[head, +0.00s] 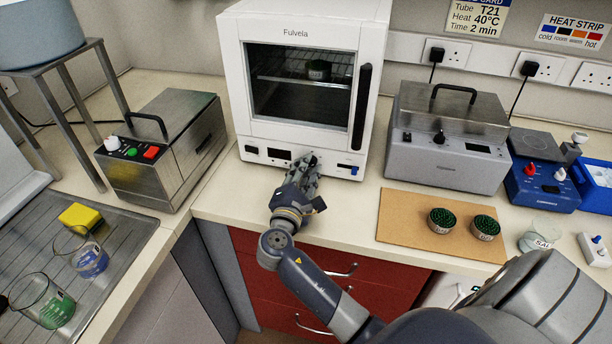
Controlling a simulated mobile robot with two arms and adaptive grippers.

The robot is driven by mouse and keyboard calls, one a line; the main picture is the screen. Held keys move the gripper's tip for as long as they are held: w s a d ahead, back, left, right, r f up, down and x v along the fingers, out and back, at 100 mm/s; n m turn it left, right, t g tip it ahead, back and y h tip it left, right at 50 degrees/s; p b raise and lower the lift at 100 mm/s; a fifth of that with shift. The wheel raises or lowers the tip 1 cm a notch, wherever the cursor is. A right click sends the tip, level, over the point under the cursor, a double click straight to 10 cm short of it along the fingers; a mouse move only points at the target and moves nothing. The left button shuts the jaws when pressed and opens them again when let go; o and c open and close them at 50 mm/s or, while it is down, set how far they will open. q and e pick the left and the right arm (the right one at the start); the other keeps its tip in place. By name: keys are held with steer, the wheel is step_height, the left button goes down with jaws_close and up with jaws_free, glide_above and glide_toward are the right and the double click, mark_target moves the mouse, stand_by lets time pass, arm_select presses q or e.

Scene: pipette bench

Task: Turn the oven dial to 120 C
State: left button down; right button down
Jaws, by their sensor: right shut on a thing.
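The white oven (375,60) stands at the back of the bench with its door shut. Its control strip runs below the door, with a dark display (279,154) on the left and a small blue button (354,171) on the right. My right gripper (308,162) reaches up to the middle of this strip and is shut on the oven dial. The gripper's fingers hide the dial and its markings, so its setting cannot be read. My left gripper is not in view.
A steel bath with a red button (151,152) stands left of the oven. A grey lidded bath (440,165) stands to the right. A tan board (400,222) with two dark green racks lies right of my arm. Glass beakers stand at lower left.

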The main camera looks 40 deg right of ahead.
steer(key=m+b, duration=0.2)
steer(key=shift+f+m, duration=0.1)
steer(key=shift+m, duration=0.2)
steer(key=shift+m+b, duration=0.35)
steer(key=shift+m, duration=0.15)
steer(key=shift+r, duration=0.2)
steer(key=c, duration=1.5)
jaws_free()
steer(key=shift+w, duration=0.1)
steer(key=shift+o, duration=0.2)
steer(key=shift+a, duration=0.1)
steer(key=v, duration=1.2)
